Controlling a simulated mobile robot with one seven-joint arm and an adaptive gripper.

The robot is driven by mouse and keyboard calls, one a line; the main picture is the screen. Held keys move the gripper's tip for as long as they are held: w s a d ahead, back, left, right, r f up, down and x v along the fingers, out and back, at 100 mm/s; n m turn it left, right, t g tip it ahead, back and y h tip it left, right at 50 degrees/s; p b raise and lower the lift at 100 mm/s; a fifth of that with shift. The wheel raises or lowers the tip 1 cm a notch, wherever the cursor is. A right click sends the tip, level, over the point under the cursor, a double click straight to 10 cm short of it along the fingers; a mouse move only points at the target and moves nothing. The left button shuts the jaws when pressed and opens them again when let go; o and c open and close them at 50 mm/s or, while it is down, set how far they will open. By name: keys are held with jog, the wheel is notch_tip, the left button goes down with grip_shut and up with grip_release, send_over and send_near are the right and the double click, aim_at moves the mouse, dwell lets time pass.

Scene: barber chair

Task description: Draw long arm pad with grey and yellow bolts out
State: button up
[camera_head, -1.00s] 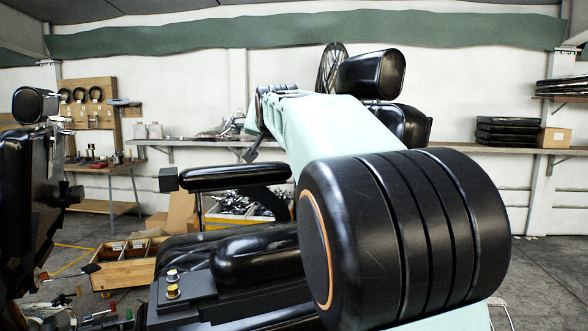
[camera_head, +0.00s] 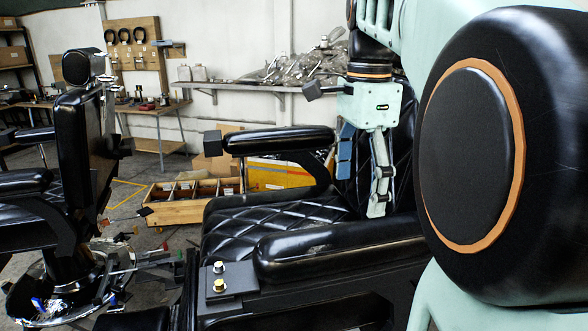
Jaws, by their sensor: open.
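The long black arm pad (camera_head: 335,248) lies along the near side of the barber chair. A grey bolt (camera_head: 218,267) and a yellow bolt (camera_head: 219,286) stand on the dark block at its left end. My gripper (camera_head: 361,190) hangs pointing down, open and empty, beyond the pad's right half. Its fingers look apart from the pad, though the exact gap in depth cannot be told. The pad's right end is hidden behind my arm.
The chair's quilted seat (camera_head: 270,215) and far armrest (camera_head: 280,140) lie behind the pad. Another chair (camera_head: 85,140) stands at left. A wooden drawer box (camera_head: 190,211) sits on the floor. A shelf (camera_head: 240,85) runs along the wall.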

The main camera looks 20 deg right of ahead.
aim_at(353, 230)
notch_tip(353, 230, down, 10)
jog(key=shift+f, duration=0.1)
dwell(0.4)
jog(key=c, duration=2)
jog(key=o, duration=1.3)
jog(key=c, duration=1.1)
jog(key=shift+r, duration=0.2)
jog(key=shift+r+p, duration=1.75)
jog(key=shift+r, duration=0.4)
